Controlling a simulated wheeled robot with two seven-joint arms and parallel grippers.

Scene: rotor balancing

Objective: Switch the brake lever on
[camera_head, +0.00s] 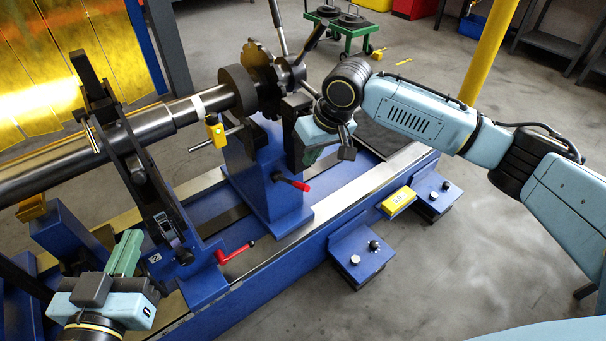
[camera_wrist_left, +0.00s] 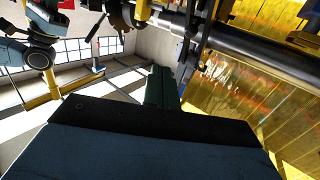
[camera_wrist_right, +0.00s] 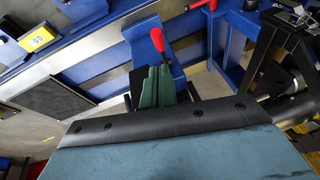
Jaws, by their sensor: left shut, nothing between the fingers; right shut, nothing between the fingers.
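Two red-handled levers show in the head view: one red lever (camera_head: 293,184) on the blue pedestal under the rotor, another red lever (camera_head: 236,252) on the nearer blue stand. No label tells which is the brake lever. My right gripper (camera_head: 310,156) is shut and empty, pointing down above and slightly right of the pedestal lever. In the right wrist view a red handle (camera_wrist_right: 157,40) appears just beyond the green fingertips (camera_wrist_right: 158,75); contact cannot be told. My left gripper (camera_head: 126,253) is shut and empty at the lower left, left of the nearer stand; its green fingers also show in the left wrist view (camera_wrist_left: 160,85).
The long dark shaft (camera_head: 150,121) and toothed rotor disc (camera_head: 259,66) lie across the blue machine bed. A yellow post (camera_head: 490,50) stands behind my right arm. The floor at front right is clear.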

